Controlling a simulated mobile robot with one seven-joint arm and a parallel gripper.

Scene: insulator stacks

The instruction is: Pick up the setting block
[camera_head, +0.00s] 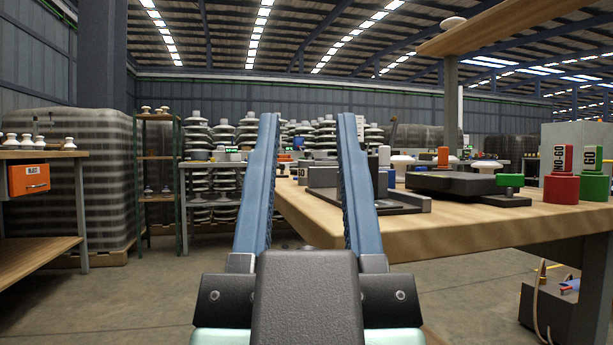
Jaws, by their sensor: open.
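My gripper (308,120) points forward with its two blue fingers wide apart and nothing between them. The right finger overlaps the left part of a wooden workbench (470,228) in the picture. I cannot tell for sure which thing is the setting block. A small light grey block (384,157) stands upright beside the right finger, above a dark grey fixture (402,201) on the bench. A blue piece (391,178) shows just below it. The right finger hides part of this fixture.
A dark flat plate (452,184) lies further right, with an orange block (443,157) and a green block (510,181) by it. Red NO-GO (561,188) and green GO (595,186) gauges stand at the right. A shelf with an orange box (29,178) is at left.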

